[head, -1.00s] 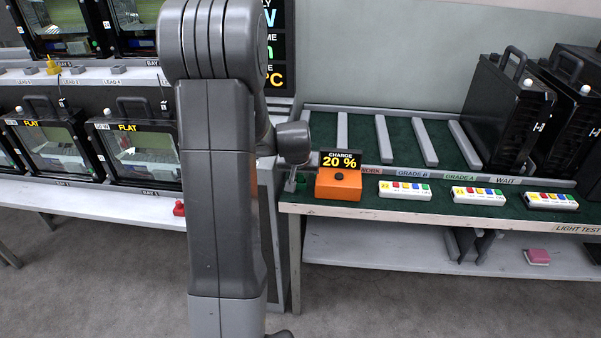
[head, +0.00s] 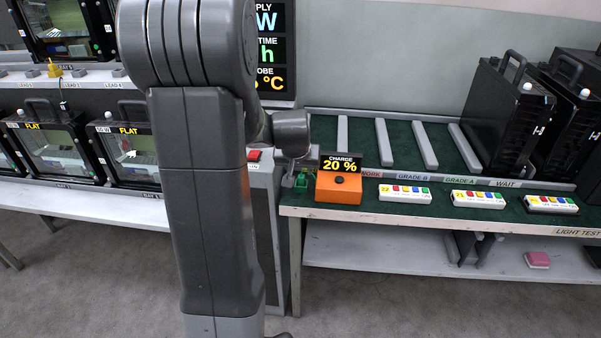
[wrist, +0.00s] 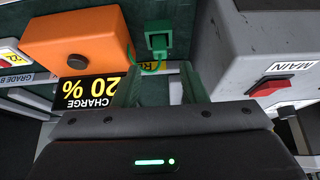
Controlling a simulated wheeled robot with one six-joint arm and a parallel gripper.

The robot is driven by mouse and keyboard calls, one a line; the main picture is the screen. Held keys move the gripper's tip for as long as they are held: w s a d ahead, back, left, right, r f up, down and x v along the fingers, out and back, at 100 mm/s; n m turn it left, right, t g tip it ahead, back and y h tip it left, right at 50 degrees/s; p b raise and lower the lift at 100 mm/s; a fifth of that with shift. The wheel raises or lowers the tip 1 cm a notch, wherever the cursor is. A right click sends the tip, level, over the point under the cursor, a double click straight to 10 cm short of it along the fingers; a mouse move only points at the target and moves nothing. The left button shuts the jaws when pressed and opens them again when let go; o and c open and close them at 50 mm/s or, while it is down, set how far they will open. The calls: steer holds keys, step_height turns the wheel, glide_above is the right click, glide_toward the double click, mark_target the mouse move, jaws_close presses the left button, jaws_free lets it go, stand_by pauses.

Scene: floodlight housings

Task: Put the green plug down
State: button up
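The green plug (wrist: 158,40) sits at the end of the green bench in the wrist view, with its thin green cord curling below it. It also shows in the head view (head: 302,181), just left of the orange charge tester (head: 339,187). In the wrist view my gripper (wrist: 160,72) is open, with its two fingers apart and nothing held between them. The plug lies beyond the fingertips, apart from them. In the head view my arm covers most of that corner, and the gripper is not clear there.
The orange tester (wrist: 78,42) and its "CHARGE 20 %" sign (wrist: 90,92) stand close beside the fingers. A grey box marked MAIN (wrist: 262,50) with a red switch (wrist: 270,87) is on the other side. White labelled strips (head: 405,193) line the bench front.

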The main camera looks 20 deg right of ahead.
mark_target(301, 177)
steer(key=v, duration=0.6)
steer(key=shift+f, duration=0.1)
steer(key=x, duration=1.2)
steer(key=shift+w+f+b, duration=0.1)
steer(key=shift+f+b, duration=0.15)
steer(key=shift+b, duration=0.15)
step_height(301, 177, up, 2)
steer(key=shift+r, duration=0.45)
